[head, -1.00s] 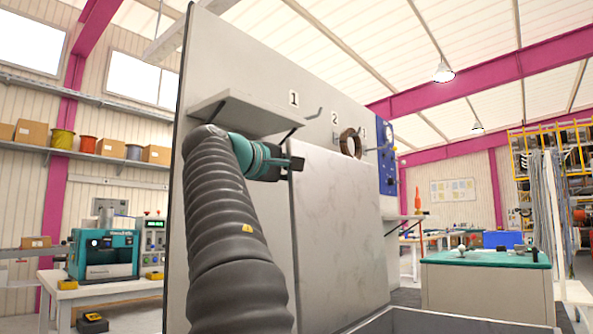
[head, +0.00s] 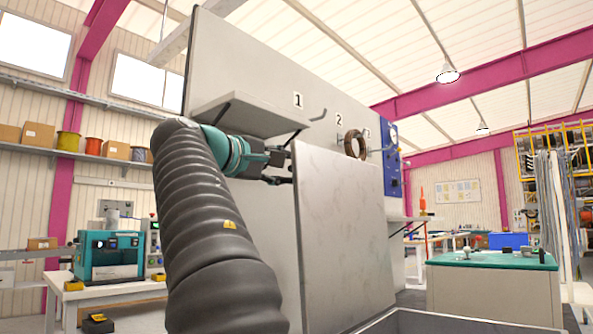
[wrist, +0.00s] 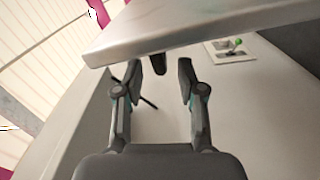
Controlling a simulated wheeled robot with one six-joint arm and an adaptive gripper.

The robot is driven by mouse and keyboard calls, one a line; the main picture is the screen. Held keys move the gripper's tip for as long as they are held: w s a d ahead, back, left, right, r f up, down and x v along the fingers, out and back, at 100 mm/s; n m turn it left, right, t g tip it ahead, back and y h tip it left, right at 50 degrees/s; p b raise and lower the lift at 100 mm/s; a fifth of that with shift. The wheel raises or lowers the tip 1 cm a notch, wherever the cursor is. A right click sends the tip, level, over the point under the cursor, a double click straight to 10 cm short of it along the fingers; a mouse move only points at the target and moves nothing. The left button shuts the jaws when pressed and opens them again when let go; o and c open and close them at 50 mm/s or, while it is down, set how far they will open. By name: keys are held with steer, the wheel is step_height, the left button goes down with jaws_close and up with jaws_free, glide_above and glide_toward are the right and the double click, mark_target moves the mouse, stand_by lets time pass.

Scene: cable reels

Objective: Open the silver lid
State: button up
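The silver lid (head: 341,235) stands upright in the head view as a large flat panel, above a grey bin (head: 440,321) at the bottom edge. My gripper (head: 288,166) is beside the lid's upper left corner, with its two fingers spread. In the wrist view my gripper (wrist: 160,78) is open and empty. A pale slab, apparently the lid (wrist: 200,28), crosses the top of that view. A small dark piece (wrist: 158,64) under the slab's edge shows between the fingertips. I cannot tell whether the fingers touch anything.
A grey wall panel (head: 240,60) stands behind the lid, with a shelf (head: 245,112) just above my gripper. Numbered hooks, one bearing a brown ring (head: 355,144), are to the right. A green-topped bench (head: 490,260) stands at the right.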

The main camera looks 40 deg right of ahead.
steer(key=a, duration=0.6)
steer(key=shift+s, duration=0.25)
steer(key=shift+a, duration=0.1)
